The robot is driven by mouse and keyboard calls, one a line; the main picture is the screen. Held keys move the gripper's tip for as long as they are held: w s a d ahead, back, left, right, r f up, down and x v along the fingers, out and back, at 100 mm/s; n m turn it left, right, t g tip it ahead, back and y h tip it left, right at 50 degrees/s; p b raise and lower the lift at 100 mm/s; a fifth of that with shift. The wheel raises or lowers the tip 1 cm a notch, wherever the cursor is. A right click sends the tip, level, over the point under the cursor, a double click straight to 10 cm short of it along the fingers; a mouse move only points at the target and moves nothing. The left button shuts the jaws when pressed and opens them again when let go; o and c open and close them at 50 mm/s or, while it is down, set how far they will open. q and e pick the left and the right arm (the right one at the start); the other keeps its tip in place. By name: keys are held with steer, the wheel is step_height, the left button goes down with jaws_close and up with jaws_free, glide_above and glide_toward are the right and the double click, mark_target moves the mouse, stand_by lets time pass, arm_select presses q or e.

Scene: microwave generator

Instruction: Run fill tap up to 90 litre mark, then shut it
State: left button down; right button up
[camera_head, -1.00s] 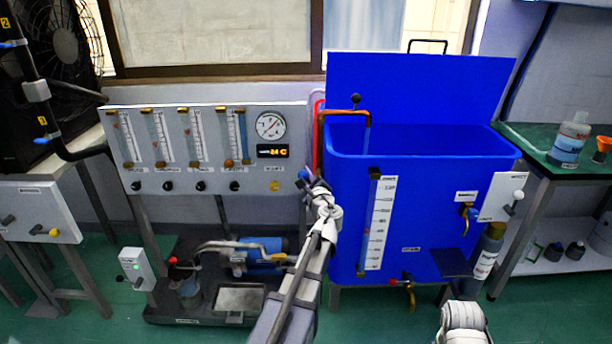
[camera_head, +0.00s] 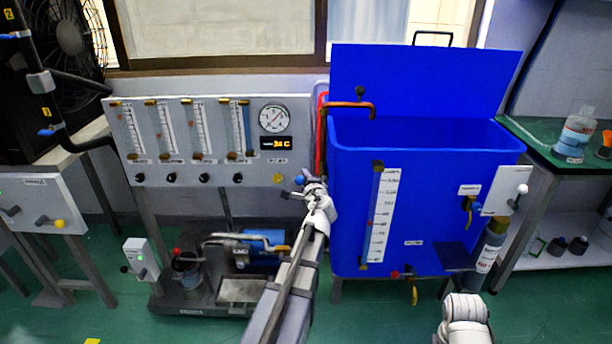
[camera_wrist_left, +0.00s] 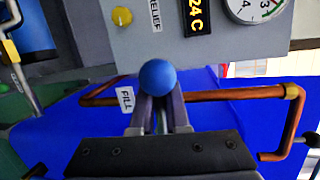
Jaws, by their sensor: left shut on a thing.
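The fill tap's blue knob (camera_wrist_left: 157,77) sits between the fingertips of my left gripper (camera_wrist_left: 158,108), which is shut on it, beside a FILL label (camera_wrist_left: 125,100). In the head view my left gripper (camera_head: 314,188) is at the blue tank's left edge. The copper fill pipe (camera_head: 348,104) bends over the open blue tank (camera_head: 430,135); no stream shows below its spout. The level gauge (camera_head: 378,215) with its white scale is on the tank front; its exact reading is too small to tell. My right gripper is out of view.
A grey panel (camera_head: 218,170) with flow tubes, a round dial (camera_head: 273,118) and a 24 C display (camera_head: 274,143) stands left of the tank. A drain tap (camera_head: 411,285) is low on the tank front. A green bench (camera_head: 545,145) with a bottle (camera_head: 575,135) stands at right.

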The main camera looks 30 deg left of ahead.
arm_select(q)
steer(key=shift+s+a+f+n, duration=0.15)
steer(key=shift+s+f+n, duration=0.1)
steer(key=shift+n, duration=0.15)
stand_by(0.3)
steer(key=c, duration=0.9)
jaws_free()
steer(key=p+v, duration=0.1)
steer(key=v, duration=0.6)
steer(key=shift+s+d+r, duration=0.2)
steer(key=shift+s, duration=0.05)
steer(key=shift+d+f+h, duration=0.1)
steer(key=shift+h, duration=0.2)
